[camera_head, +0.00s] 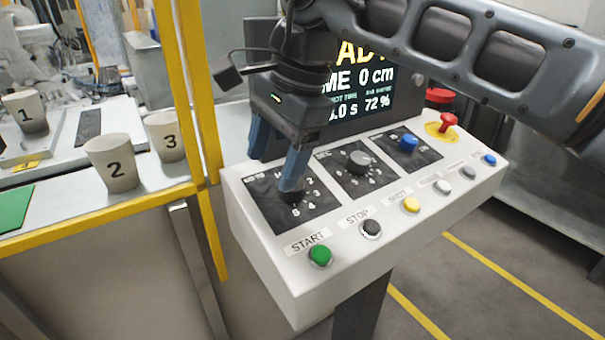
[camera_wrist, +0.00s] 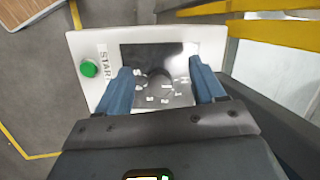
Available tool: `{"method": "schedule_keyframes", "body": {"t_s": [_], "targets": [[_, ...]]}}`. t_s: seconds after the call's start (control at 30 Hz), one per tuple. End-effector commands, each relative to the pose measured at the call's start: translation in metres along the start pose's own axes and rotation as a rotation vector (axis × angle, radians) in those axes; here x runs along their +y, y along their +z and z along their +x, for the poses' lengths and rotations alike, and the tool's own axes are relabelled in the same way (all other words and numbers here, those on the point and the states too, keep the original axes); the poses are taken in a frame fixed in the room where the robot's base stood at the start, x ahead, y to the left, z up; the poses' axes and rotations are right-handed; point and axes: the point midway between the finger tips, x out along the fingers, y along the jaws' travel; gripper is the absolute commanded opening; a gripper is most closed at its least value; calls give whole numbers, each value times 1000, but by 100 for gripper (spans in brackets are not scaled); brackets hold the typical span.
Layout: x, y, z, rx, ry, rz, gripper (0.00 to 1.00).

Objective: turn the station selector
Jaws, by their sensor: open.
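A dark round selector knob (camera_head: 292,196) sits on the leftmost black plate of the white control panel (camera_head: 270,245), with numbers around it. The plate's small heading is too blurred to read. My gripper (camera_head: 274,174) is above this knob and hides part of it. In the wrist view, my open gripper (camera_wrist: 160,70) has one blue finger on each side of the dark knob (camera_wrist: 160,78), with gaps between. I cannot tell how far down the fingers reach around it, or which number the knob points to.
A second grey knob (camera_head: 359,160) and a blue knob (camera_head: 408,143) stand to the right. A display (camera_head: 375,85) rises behind. A yellow post (camera_head: 200,100) stands close on the left.

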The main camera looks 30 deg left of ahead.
Motion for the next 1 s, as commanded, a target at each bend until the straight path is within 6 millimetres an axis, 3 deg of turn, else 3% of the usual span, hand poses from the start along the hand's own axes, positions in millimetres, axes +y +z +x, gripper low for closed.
{"method": "schedule_keyframes", "body": {"t_s": [0.1, 0.27, 0.7, 1.0], "targets": [[-1, -22, -23, 110, 38, -28, 69], [0, -33, -30, 159, 60, -41, 69], [2, -41, 28, 155, 58, -41, 69], [4, -44, 44, 158, 57, -41, 69]]}}
